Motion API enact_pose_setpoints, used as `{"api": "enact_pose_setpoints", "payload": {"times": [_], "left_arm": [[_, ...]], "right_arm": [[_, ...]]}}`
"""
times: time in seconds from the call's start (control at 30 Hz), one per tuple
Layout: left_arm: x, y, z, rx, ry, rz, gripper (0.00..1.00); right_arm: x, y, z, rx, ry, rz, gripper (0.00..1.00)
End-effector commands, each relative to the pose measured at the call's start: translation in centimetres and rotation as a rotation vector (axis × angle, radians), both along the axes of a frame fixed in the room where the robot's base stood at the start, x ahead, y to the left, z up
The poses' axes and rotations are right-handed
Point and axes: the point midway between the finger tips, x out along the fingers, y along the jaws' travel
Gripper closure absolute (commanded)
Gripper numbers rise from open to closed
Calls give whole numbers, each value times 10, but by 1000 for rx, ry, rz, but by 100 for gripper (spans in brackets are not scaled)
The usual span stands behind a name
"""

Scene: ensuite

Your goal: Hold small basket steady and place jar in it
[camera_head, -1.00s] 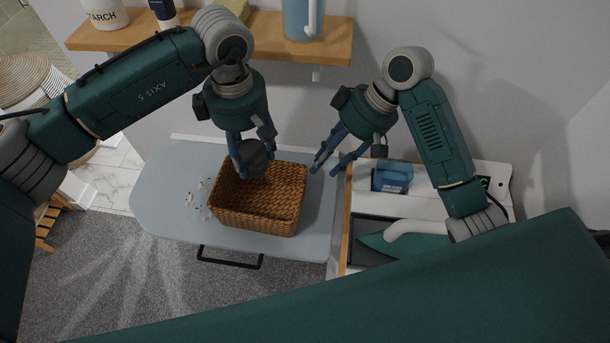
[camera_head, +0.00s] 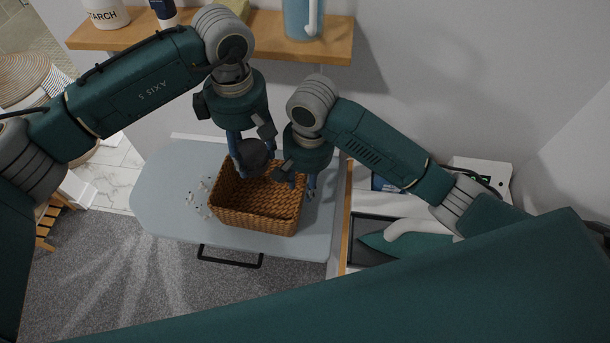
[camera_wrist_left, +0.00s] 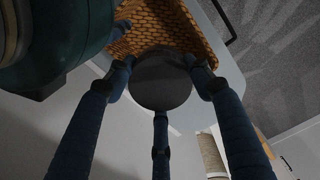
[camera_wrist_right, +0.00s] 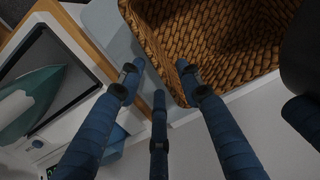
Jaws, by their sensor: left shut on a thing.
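The woven brown basket (camera_head: 255,222) stands open on the pale blue ironing board. A dark grey, round-ended jar (camera_head: 254,152) is held in my left gripper (camera_head: 250,160); it also shows between the fingers in the left wrist view (camera_wrist_left: 160,82). In the head view the jar overlaps the basket's back left part, at or above rim height. My right gripper (camera_head: 300,190) is open at the basket's right wall, one finger over the inside and another outside. The right wrist view shows its spread fingers (camera_wrist_right: 158,78) by the basket wall (camera_wrist_right: 165,60); contact is unclear.
The ironing board (camera_head: 170,205) has free room left of the basket, with small specks on it. An iron (camera_head: 405,245) rests in a tray on the right. A wooden shelf (camera_head: 265,45) with a blue jug (camera_head: 301,18) is behind the arms.

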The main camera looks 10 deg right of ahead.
Motion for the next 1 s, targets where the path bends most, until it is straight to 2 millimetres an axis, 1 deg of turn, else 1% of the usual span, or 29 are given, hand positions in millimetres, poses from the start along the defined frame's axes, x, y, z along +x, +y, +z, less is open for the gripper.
{"api": "enact_pose_setpoints", "payload": {"times": [0.03, 0.2, 0.3, 0.43, 0.6, 0.9, 0.97, 1.0], "left_arm": [[0, 0, 0, -1, -1, 0, 81], [0, 0, 0, -1, -1, 0, 81], [0, 0, 1, -1, -1, 0, 81], [0, 0, 1, -1, -1, 0, 81], [0, 0, 1, -1, -1, 0, 81], [0, 0, 1, -1, -1, 0, 81], [0, 0, 0, -1, -1, 0, 81], [0, 0, 0, -1, -1, 0, 81]], "right_arm": [[-1, 0, -11, -2, 4, 0, 65], [0, 2, -44, -1, 4, 1, 65], [0, 3, -61, 0, 4, 1, 65], [1, 4, -78, 0, 3, 2, 65], [2, 4, -88, 0, 1, 2, 65], [2, 5, -90, 1, 0, 2, 65], [2, 5, -90, 1, 0, 3, 77], [2, 5, -90, 1, 0, 3, 85]]}}
